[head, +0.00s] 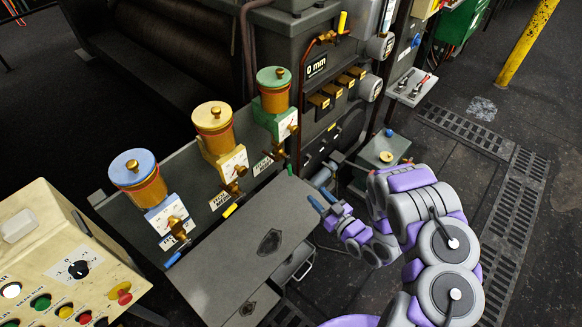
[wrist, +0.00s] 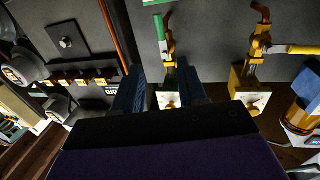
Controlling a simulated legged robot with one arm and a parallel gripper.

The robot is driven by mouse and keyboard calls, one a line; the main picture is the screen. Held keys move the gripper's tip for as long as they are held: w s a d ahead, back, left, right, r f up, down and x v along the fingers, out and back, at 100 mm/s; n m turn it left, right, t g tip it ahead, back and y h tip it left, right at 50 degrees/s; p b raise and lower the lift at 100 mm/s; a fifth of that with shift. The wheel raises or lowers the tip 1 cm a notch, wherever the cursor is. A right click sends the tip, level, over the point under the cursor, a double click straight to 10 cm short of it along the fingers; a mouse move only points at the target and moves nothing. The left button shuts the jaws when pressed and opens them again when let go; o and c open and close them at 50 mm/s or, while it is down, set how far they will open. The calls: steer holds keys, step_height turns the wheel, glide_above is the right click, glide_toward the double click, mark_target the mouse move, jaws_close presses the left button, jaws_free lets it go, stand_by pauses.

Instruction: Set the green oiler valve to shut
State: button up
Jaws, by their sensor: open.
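The green oiler (head: 273,92) is the farthest of three on a grey panel. Its brass valve (head: 277,150) has a short green handle (head: 289,169). In the wrist view the green handle (wrist: 160,27) lies roughly along its pipe, beside the brass valve body (wrist: 169,50). My gripper (head: 321,199) is open and empty, right of and below the handle in the head view. In the wrist view its two dark blue fingers (wrist: 160,85) stand either side of the green oiler's lower valve parts, with the handle beyond the tips. I see no contact.
The yellow oiler (head: 214,130) and blue oiler (head: 139,180) stand to the left, with their own valves. A grey cabinet top (head: 235,265) lies below the panel. A button console (head: 60,270) is at lower left. A grey box (head: 383,150) stands right of my gripper.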

mark_target(289, 168)
steer(key=b+x, duration=0.3)
steer(key=x, duration=1.3)
steer(key=shift+w+a, duration=0.2)
steer(key=shift+a, duration=0.05)
jaws_close()
